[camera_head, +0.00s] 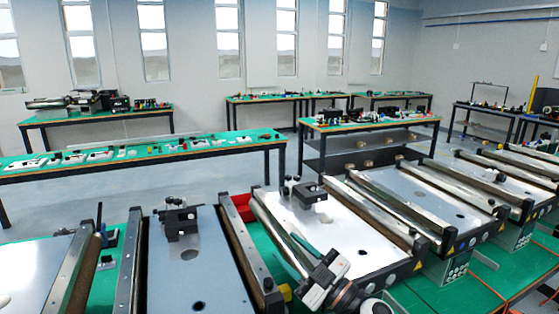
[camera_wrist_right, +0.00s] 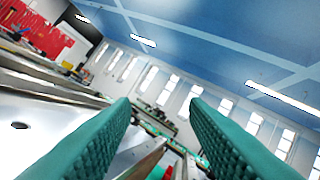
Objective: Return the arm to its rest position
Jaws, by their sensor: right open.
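My right gripper (camera_head: 305,246) comes in from the bottom of the head view, over the front part of a mini conveyor (camera_head: 352,240) with a pale belt. Its green fingers point away from me and toward the left. In the right wrist view the two green ribbed fingers (camera_wrist_right: 161,106) stand well apart with nothing held between them. The camera there is tilted and looks past them to the ceiling and windows. I cannot tell how high the gripper is above the belt. My left gripper does not show in the head view.
Another conveyor (camera_head: 217,275) with a grey belt stands to the left, and a further one (camera_head: 430,200) to the right. Black blocks (camera_head: 180,223) sit at the far ends of two belts. A red bin (camera_head: 243,207) lies between conveyors. Green-topped tables (camera_head: 150,150) stand behind, across open floor.

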